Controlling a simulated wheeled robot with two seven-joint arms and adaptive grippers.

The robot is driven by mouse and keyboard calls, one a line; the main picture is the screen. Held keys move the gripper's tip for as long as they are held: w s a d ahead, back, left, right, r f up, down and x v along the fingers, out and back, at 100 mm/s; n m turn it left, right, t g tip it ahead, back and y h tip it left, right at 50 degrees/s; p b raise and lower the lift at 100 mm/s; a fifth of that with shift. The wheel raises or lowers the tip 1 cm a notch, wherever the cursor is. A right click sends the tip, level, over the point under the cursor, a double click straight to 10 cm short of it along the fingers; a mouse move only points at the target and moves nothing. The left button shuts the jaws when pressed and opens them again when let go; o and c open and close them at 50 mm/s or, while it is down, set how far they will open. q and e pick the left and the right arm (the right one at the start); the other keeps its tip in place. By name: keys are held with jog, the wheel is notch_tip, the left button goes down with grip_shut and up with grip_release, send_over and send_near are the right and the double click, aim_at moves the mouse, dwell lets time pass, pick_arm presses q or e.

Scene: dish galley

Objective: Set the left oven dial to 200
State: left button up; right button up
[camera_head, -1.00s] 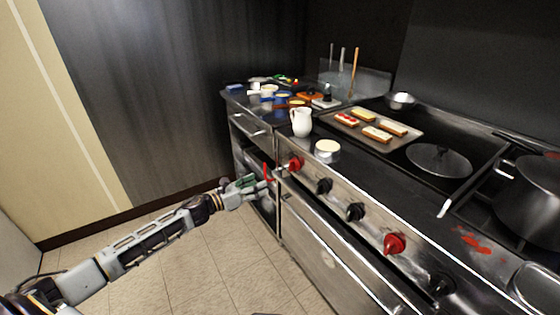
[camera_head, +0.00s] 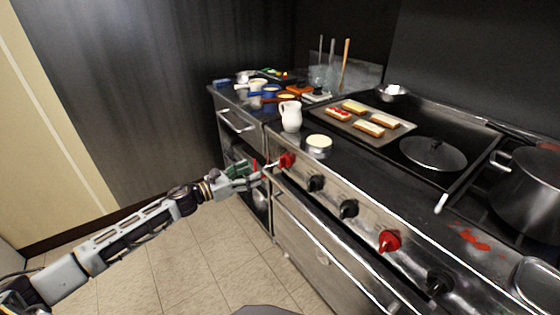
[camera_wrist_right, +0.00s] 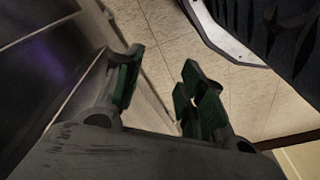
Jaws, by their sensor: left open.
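The left oven dial (camera_head: 287,160) is a red knob at the left end of the stove's front panel. Black knobs (camera_head: 316,183) and another red knob (camera_head: 389,241) follow along the panel to its right. My left gripper (camera_head: 260,170) is open, its fingers pointing at the left dial from just left of it. I cannot tell whether a fingertip touches the dial. The dial's markings are too small to read. My right gripper (camera_wrist_right: 160,80) shows in the right wrist view with its green-padded fingers apart and nothing between them, above the tiled floor.
An oven door with a long handle (camera_head: 323,256) is below the panel. A white jug (camera_head: 291,116) and a round white-topped tin (camera_head: 318,145) stand above the dials. A tray of toasts (camera_head: 392,134), a lid (camera_head: 433,153) and a large pot (camera_head: 526,190) are further right. Floor at left is free.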

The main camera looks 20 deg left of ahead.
aim_at(280, 160)
pick_arm(q)
jog(key=shift+x, duration=6.65)
jog(key=c, duration=1)
